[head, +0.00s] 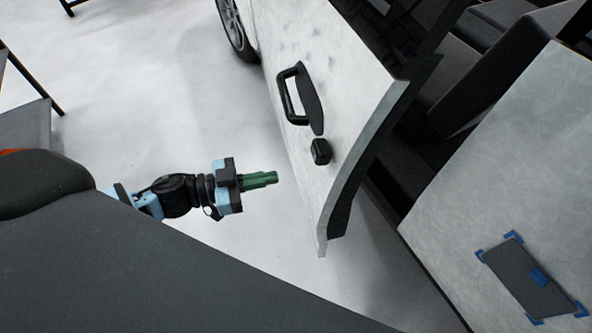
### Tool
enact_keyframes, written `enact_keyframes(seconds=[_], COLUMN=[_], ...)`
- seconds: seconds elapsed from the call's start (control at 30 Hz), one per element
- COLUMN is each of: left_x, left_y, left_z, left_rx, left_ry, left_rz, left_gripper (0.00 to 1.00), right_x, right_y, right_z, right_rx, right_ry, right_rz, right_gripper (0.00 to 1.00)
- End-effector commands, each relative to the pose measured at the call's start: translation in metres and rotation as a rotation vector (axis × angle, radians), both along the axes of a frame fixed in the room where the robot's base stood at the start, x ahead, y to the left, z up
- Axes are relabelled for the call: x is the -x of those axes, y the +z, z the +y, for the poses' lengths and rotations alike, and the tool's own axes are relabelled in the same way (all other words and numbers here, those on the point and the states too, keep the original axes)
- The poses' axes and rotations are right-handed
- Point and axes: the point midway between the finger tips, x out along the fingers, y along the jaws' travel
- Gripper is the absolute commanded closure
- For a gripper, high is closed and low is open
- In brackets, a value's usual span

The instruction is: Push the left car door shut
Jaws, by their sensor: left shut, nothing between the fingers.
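The car door (333,95) is light grey and stands ajar in the head view, with a gap between its rear edge and the car body (500,190). A black handle (290,95) and a small black block (321,151) are on its outer face. My left gripper (275,178) has green fingers that are shut and empty. It points right toward the door's lower outer face and appears apart from it. My right gripper is not in view.
Dark seats (485,75) show through the door opening. A grey panel with blue corner marks (530,280) is on the car body at lower right. A wheel (233,27) is at the top. White floor (130,90) lies open left of the door.

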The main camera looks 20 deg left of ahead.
Motion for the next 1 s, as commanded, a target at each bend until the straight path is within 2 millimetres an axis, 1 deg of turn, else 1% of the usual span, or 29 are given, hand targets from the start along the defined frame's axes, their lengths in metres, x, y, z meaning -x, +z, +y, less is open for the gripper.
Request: enact_keyframes(seconds=[0.03,0.2,0.4,0.57,0.9,1.0], left_x=[-0.007,-0.025,-0.038,-0.042,-0.043,-0.048], left_y=[0.001,-0.001,-0.003,-0.004,-0.004,-0.005], left_z=[-0.008,-0.031,-0.049,-0.054,-0.055,-0.059], left_rx=[0.002,0.002,0.001,0.000,0.000,0.004], left_ry=[-0.001,0.001,0.000,0.001,0.001,0.010], left_rz=[-0.004,-0.004,-0.001,0.000,0.000,0.000], left_gripper=[1.00,1.00,1.00,1.00,1.00,1.00], right_x=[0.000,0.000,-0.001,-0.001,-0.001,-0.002], right_y=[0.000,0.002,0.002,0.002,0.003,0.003], right_z=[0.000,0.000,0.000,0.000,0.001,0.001], right_rx=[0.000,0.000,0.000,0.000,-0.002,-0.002], right_ry=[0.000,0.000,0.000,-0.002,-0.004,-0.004], right_rz=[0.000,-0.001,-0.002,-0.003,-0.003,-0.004], right_gripper=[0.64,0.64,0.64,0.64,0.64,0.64])
